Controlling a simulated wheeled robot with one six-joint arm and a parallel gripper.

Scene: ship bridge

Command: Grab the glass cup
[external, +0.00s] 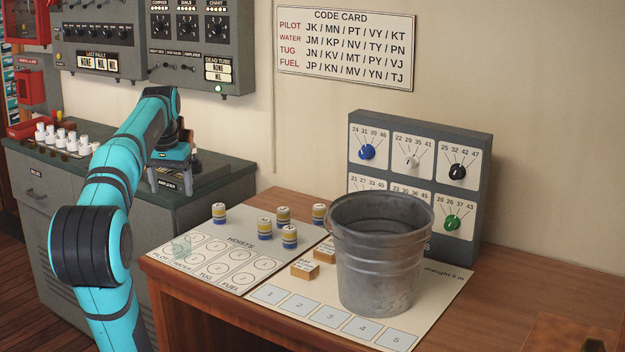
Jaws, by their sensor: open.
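My gripper (173,187) is open over the grey cabinet, behind and above the cup in the picture. It is apart from the cup, and I see nothing held between the fingers.
A large metal bucket (380,262) stands on the table's right part. Several striped cylinders (265,229) stand on or near the sheet's back, with small wooden blocks (305,268) beside the bucket. A grey knob panel (462,205) rises behind. White bottles (60,138) stand far left.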

